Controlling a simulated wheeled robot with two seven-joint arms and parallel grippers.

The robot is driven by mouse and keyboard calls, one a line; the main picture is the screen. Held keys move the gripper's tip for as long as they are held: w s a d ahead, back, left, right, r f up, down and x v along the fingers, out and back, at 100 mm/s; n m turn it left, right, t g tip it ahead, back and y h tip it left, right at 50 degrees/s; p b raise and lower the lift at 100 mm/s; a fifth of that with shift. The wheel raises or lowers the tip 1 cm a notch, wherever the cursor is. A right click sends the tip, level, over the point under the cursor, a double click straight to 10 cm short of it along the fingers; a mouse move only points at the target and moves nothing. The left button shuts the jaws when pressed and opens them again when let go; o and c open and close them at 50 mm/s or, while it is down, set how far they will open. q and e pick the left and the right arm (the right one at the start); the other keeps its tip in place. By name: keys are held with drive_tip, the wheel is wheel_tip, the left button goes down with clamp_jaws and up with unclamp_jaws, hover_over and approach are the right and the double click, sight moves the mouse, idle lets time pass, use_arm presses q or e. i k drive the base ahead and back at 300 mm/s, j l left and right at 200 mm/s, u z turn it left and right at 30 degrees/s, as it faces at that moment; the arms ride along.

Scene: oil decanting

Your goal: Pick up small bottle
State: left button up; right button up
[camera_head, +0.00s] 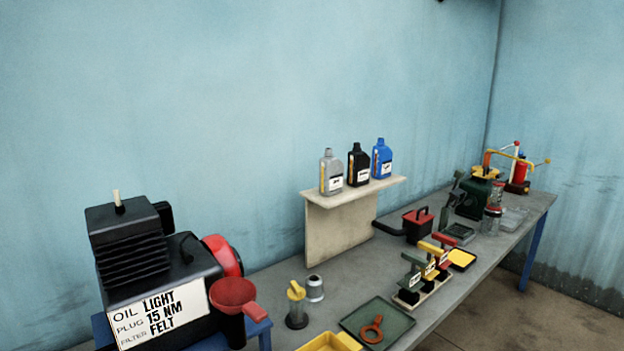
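Three small bottles stand upright in a row on a raised wooden shelf: a grey bottle (331,173), a black bottle (358,165) and a blue bottle (381,159), each with a pale label. I cannot tell which of these the task calls the small bottle. Neither of my grippers is in view.
A black machine (135,250) with an oil sign and a red funnel (233,293) fill the left. A green tray (377,322) holds an orange ring. Colored-handled tools (427,265) stand mid-bench. A green can (480,195) and glass jars crowd the far end.

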sight(332, 170)
drive_tip(key=i+l+u, duration=0.25)
drive_tip(key=l+u, duration=0.25)
drive_tip(key=i+l+u, duration=0.2)
drive_tip(key=l, duration=0.15)
